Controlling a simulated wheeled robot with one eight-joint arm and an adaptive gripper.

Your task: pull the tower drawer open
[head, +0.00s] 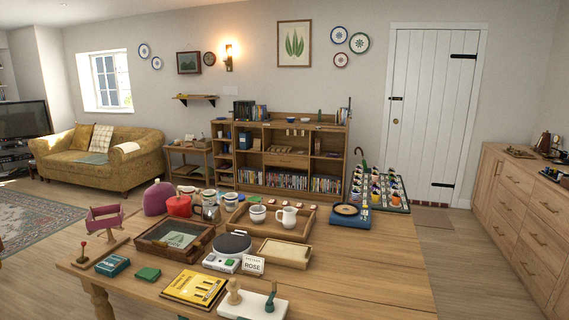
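A wooden shelf unit (257,140) stands against the back wall, behind the table. Its narrow left part (213,155) looks like a tower with small compartments, too small in view to make out a drawer front or handle clearly. A wooden panel (286,159) in the middle section may be a drawer front, but I cannot tell. The table and the things on it stand between my camera and the unit, and its lowest part is partly hidden. My gripper is not in view.
A wooden table (370,262) crowded with objects fills the foreground. A mustard sofa (95,170) and side table (190,160) stand left. A dresser with drawers (525,215) runs along the right. Open floor (445,235) lies between table and dresser.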

